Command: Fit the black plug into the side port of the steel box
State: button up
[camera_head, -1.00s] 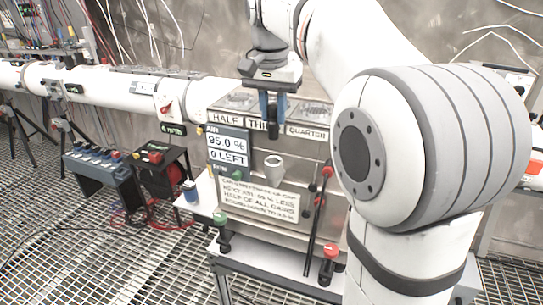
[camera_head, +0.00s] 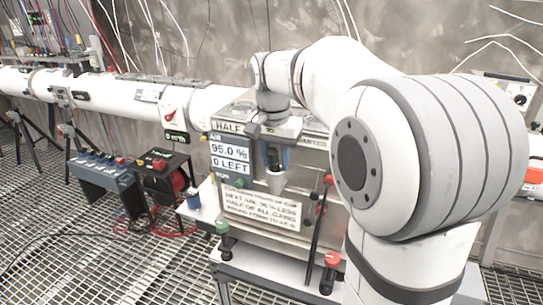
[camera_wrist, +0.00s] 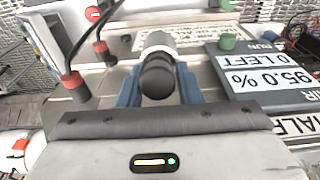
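The steel box (camera_head: 300,172) stands on a small table, with labels and a display on its front. Its side port, a pale cup-like collar (camera_head: 275,183), sticks out from the front face; it also shows in the wrist view (camera_wrist: 158,41). My gripper (camera_head: 274,162) is in front of the box, just above the port, pointing down. In the wrist view its blue fingers stand on both sides of the black plug (camera_wrist: 157,82) and appear shut on it. The plug lines up with the collar and its far end meets or overlaps it; how deep it sits is hidden.
A green knob (camera_head: 222,228) is at the table's front left, a red knob (camera_head: 331,260) at the front right. A blue cup (camera_head: 193,196) stands left of the box.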

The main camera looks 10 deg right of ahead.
jog(key=shift+o, duration=0.8)
jog(key=shift+w, duration=0.1)
jog(key=shift+o, duration=0.4)
jog(key=shift+s+r, duration=0.2)
jog(key=shift+w+r, duration=0.1)
jog(key=r, duration=0.8)
jog(key=s+a+r, duration=0.1)
jog(key=r, duration=0.3)
jog(key=shift+s, duration=0.1)
jog(key=s+f+n+t, duration=0.2)
jog(key=s+f+n, duration=0.5)
jog(key=s+f, duration=1.3)
jog(key=shift+s+f+y, duration=0.3)
jog(key=shift+f+y, duration=0.1)
jog(key=shift+f, duration=0.4)
jog(key=shift+c, duration=0.8)
